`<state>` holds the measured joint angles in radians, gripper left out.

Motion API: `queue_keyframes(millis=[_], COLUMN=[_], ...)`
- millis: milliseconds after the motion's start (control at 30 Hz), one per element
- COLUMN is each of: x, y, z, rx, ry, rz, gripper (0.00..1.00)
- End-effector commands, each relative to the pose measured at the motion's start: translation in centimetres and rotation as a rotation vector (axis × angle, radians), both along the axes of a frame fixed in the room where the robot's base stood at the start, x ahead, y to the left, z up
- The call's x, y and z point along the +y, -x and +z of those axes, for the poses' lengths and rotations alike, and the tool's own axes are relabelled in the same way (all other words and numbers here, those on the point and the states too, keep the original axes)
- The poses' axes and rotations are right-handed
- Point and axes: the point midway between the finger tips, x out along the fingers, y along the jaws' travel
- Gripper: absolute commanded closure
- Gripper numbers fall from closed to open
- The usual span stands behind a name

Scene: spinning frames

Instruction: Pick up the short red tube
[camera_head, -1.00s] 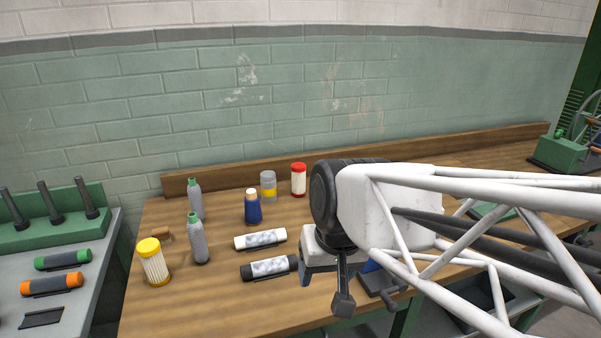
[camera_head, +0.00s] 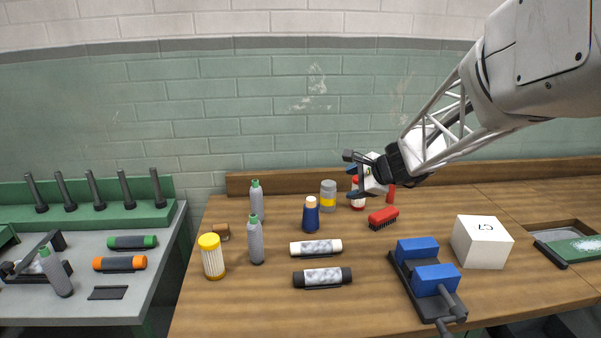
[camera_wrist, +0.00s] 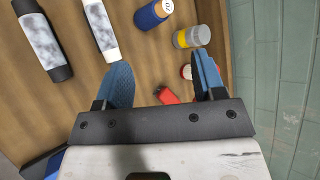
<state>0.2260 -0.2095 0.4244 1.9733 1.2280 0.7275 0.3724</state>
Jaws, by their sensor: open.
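A small upright red piece (camera_head: 391,192), perhaps the short red tube, shows just behind my gripper in the head view, partly hidden by it. My gripper (camera_head: 364,178) is open and empty above the back of the wooden bench. In the wrist view its two blue fingers stand wide apart, with nothing held between them (camera_wrist: 163,66). A red thing (camera_wrist: 169,96) shows lower down between the fingers in that view; I cannot tell whether it is the tube or the red brush. The red brush (camera_head: 383,218) lies just in front of the gripper in the head view.
A red-capped jar (camera_head: 357,204) stands close to the gripper, partly hidden. A yellow-banded jar (camera_head: 328,194) and a blue bottle (camera_head: 311,217) stand left. A blue vise (camera_head: 418,250) and white box (camera_head: 482,243) are front right. The wooden bench (camera_head: 240,310) is clear at front left.

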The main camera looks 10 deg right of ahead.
Motion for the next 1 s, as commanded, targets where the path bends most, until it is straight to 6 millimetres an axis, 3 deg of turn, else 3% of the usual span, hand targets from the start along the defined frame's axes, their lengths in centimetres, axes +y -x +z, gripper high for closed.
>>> queue_keyframes(millis=[200,500,800,1000], x=[-5.4,-14.5,-23.1,-25.3], y=[-7.7,-16.2,-21.0,-21.9], z=[-3.0,-8.8,-15.2,-17.1], rx=[0.029,0.064,0.084,0.089], ry=[-0.23,-0.553,-0.827,-0.9], rz=[-0.275,-0.658,-0.973,-1.055], gripper=[0.37,0.37,0.37,0.37])
